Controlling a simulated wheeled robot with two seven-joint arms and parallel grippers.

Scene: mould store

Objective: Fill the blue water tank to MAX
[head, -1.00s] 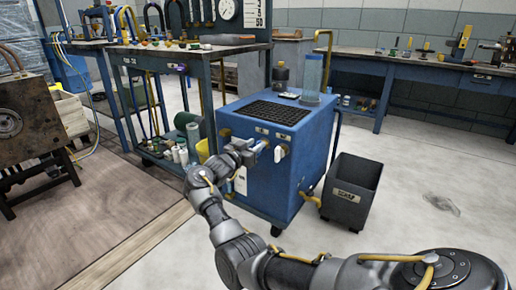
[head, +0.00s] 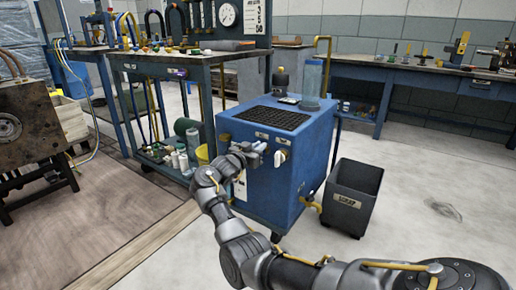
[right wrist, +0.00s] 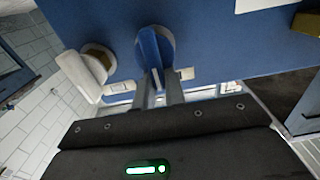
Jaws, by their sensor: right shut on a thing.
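The blue tank cabinet (head: 275,185) stands in the middle of the head view, with a black grating on its top. Its front carries a white handle (head: 281,157), which also shows in the right wrist view (right wrist: 97,68). Beside it is a round blue knob (right wrist: 155,46). My right gripper (head: 262,149) is at the upper front of the cabinet. In the right wrist view its fingers (right wrist: 158,78) are shut on the blue knob. In the head view the gripper mostly hides that knob. I cannot read a MAX mark or a water level. My left gripper is out of view.
A clear bluish cylinder (head: 311,82) and a dark bottle (head: 281,80) stand on the cabinet. A dark bin (head: 352,190) is on the floor to its right. A cluttered workbench (head: 185,54) is close on the left.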

